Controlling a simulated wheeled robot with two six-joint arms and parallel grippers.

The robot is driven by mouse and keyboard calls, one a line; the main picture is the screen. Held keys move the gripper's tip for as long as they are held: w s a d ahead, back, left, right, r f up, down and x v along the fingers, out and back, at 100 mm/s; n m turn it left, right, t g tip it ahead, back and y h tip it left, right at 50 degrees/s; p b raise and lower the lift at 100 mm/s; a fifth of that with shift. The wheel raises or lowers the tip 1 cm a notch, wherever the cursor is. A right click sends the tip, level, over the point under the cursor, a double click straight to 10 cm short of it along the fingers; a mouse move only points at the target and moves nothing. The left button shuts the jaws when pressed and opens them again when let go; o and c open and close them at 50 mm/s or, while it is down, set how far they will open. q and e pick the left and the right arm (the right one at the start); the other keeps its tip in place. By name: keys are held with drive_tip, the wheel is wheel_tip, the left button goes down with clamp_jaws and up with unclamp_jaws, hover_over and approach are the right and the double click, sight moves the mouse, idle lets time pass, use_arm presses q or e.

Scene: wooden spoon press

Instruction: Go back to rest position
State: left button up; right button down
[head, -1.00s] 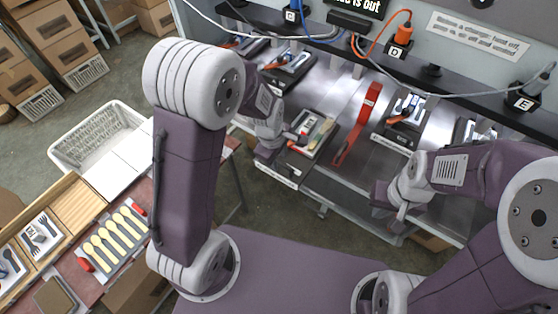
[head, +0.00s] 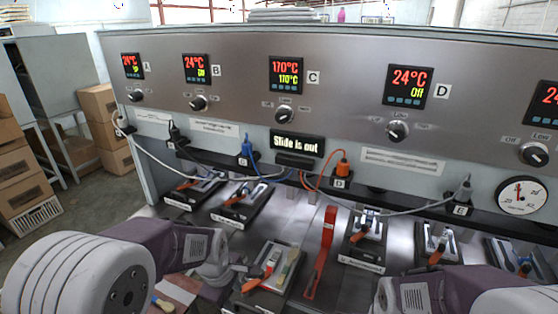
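My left arm comes in from the lower left, and its gripper (head: 217,287) is low in the head view, just left of a tray with an orange-handled tool and a pale wooden piece (head: 287,268). Its fingers are too small and dark to tell whether they are open or shut. My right arm (head: 440,289) reaches in from the lower right. Only its forearm and white wrist show, and its gripper is below the picture's edge. The press panel (head: 345,55) stands ahead with lit displays; display C reads 170°C and its sign reads "Slide is out" (head: 297,143).
Several dark tool stations with orange handles, such as one (head: 241,201) at left and one (head: 366,236) at right, line the metal bench. A red strip (head: 321,253) lies between them. Cables hang along the black rail. Cardboard boxes (head: 22,165) stand at far left.

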use_arm(q)
drive_tip(key=s+a+f+m+g, duration=0.1)
drive_tip(key=s+a+f+m, duration=0.2)
drive_tip(key=s+m, duration=0.6)
drive_tip(key=m, duration=0.5)
drive_tip(key=shift+s+a, duration=0.2)
drive_tip(key=shift+s, duration=0.1)
idle(1.2)
